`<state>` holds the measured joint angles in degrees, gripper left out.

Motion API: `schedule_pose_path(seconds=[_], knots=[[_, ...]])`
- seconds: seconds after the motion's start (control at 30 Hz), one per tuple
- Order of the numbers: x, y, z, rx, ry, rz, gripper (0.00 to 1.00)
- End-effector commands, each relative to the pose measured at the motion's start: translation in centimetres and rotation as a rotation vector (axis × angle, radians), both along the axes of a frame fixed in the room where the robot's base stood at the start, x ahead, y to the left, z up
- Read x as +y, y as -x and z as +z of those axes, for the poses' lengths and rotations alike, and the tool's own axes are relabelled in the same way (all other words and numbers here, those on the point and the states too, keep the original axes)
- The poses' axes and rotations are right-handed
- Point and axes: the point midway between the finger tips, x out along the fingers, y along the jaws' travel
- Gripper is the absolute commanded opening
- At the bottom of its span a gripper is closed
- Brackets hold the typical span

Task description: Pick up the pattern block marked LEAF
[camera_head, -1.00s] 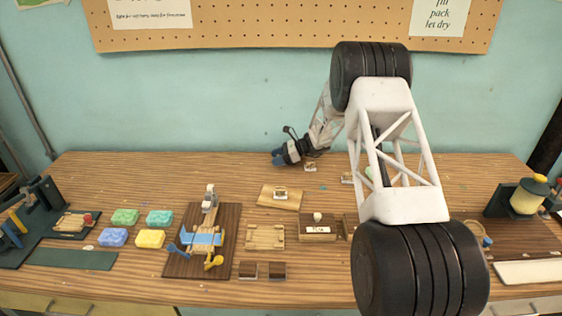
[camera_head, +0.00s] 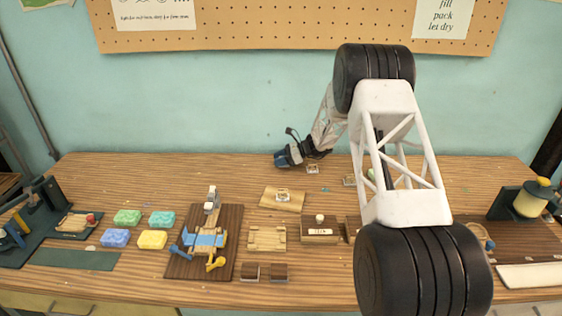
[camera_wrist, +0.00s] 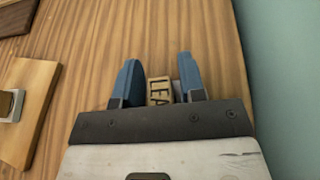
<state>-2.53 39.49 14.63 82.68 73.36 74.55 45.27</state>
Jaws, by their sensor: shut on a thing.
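The pattern block marked LEAF (camera_wrist: 159,91) is a small tan block with raised letters. In the wrist view it sits between the two blue fingers of my gripper (camera_wrist: 158,80), and its letters "LEA" show; the rest is hidden by the gripper body. My gripper is shut on it, low over the wooden bench. In the head view my gripper (camera_head: 282,159) is at the back of the bench near the wall, and the block in it cannot be made out there.
Another small block (camera_head: 283,195) rests on a tan board (camera_head: 271,201) in front of my gripper. More small blocks (camera_head: 312,169) (camera_head: 349,181) lie to its right. The wall (camera_wrist: 280,80) is close on the right in the wrist view. Bench space left of my gripper is clear.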

Motion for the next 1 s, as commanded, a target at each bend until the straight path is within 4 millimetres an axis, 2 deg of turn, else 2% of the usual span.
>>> schedule_pose_path(seconds=[0.23, 0.47, 0.67, 1.0], knots=[[0.0, 0.0, 1.2, -0.002, 0.0, 0.0, 0.14], [0.0, 0.2, 3.7, -0.001, 0.0, -0.001, 0.14], [-0.6, 2.8, 3.9, -0.001, -0.001, -0.001, 0.14], [-1.7, 8.2, 4.4, -0.001, -0.001, 0.0, 0.14]])
